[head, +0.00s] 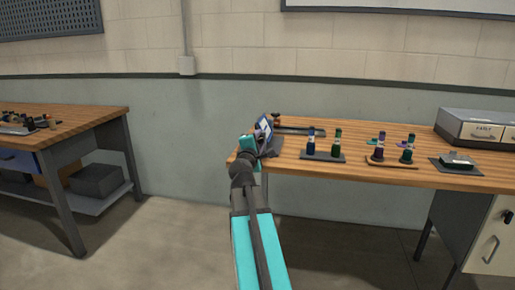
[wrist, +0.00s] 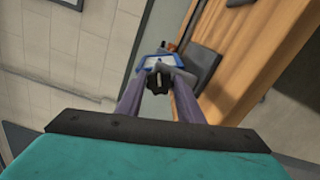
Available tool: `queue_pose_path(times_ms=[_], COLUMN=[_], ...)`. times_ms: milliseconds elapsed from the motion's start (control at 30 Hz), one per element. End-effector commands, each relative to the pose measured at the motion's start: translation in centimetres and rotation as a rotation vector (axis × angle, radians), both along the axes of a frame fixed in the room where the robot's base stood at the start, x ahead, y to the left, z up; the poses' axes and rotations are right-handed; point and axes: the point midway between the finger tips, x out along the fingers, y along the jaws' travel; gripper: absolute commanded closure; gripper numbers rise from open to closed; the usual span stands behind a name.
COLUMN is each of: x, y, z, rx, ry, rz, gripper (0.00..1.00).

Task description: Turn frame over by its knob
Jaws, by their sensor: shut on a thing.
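The frame (head: 264,126) is a small panel with a blue border and pale face, standing tilted at the left end of the right-hand workbench. It also shows in the wrist view (wrist: 170,59), beyond my fingertips. My gripper (wrist: 158,82) is shut on the frame's dark knob (wrist: 157,81), which shows between the two purple-grey fingers. In the head view my arm reaches up to the frame from below, and my gripper (head: 260,143) hides the knob and part of the frame's lower side.
A grey box (head: 478,128) stands at the far right. A second bench (head: 75,124) is at the left, with open floor between.

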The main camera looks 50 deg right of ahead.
Motion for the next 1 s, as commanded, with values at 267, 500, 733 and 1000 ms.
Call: queue_pose_path(times_ms=[267,500,733,1000], x=[-0.21,-0.22,-0.22,-0.22], y=[-0.37,-0.34,-0.31,-0.30], z=[-0.32,-0.19,-0.08,0.01], rx=[0.128,0.205,0.237,0.241], ry=[-0.209,-0.332,-0.385,-0.392], rz=[-0.008,-0.007,-0.007,-0.006], gripper=[0.89,0.89,0.89,0.89])
